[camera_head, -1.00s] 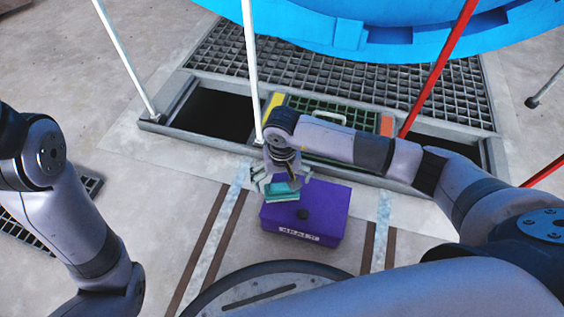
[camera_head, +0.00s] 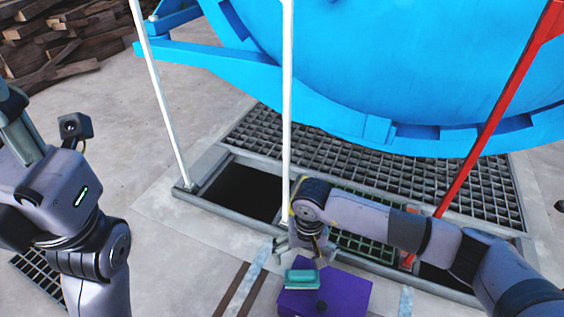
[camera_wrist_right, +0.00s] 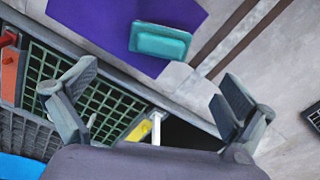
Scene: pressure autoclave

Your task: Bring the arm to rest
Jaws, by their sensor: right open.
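My right gripper (camera_head: 302,245) is open and empty above the teal block (camera_head: 302,279), which rests at the edge of the purple box (camera_head: 335,296). In the right wrist view, the spread fingers (camera_wrist_right: 155,105) are apart from the teal block (camera_wrist_right: 160,41) and the purple box (camera_wrist_right: 105,30). The right arm reaches in from the right. My left arm is raised at the left edge. What seems part of the left gripper (camera_head: 22,135) is cut off by the frame, so its jaws cannot be made out.
The big blue vessel (camera_head: 380,70) fills the top. White poles (camera_head: 287,110) and a red pole (camera_head: 490,125) stand near the right arm. A floor grating (camera_head: 330,150) and an open dark pit (camera_head: 240,190) lie beyond the box. Bare concrete is at left.

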